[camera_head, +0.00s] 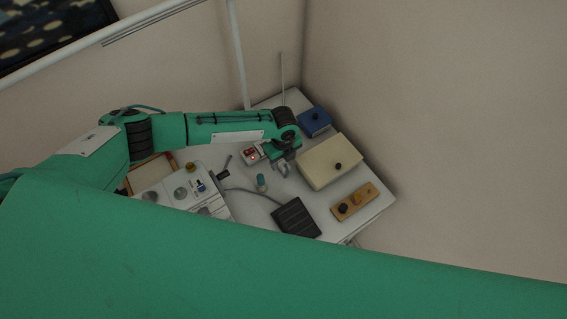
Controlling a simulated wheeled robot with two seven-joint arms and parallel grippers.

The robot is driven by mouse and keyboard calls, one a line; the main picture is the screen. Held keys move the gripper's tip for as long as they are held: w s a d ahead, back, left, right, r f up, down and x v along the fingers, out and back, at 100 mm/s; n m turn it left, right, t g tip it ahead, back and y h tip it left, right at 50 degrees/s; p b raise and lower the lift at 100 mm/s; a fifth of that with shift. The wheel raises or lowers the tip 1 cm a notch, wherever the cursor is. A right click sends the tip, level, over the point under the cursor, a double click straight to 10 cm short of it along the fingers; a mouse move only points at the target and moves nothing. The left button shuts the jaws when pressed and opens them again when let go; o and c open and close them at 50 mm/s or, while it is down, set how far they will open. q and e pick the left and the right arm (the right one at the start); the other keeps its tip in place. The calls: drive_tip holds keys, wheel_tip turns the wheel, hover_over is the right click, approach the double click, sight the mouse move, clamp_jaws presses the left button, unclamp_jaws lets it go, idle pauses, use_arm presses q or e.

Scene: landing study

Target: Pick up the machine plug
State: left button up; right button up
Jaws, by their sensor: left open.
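A small dark piece that looks like the machine plug (223,174) lies on the white table, beside the pale machine (181,189), with a short dark cord end above it. It is too small to be sure of its shape. My left gripper (284,167) is open over the table, to the right of this piece and apart from it. It points down just right of a grey box with red lit switches (251,154). My right gripper is not in view.
A black ribbed pedal (296,218) with a cable lies at the front. A teal spool (261,183) stands near the middle. A cream box (331,162), a blue box (314,121) and a wooden block with knobs (355,201) line the right. Walls close the back and right.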

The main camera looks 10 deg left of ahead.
sight(284, 163)
use_arm(q)
drive_tip(key=shift+d+f+p, duration=0.1)
drive_tip(key=shift+f+p, duration=0.2)
drive_tip(key=shift+f, duration=1.2)
drive_tip(key=c, duration=1.1)
drive_tip(key=shift+r, duration=0.2)
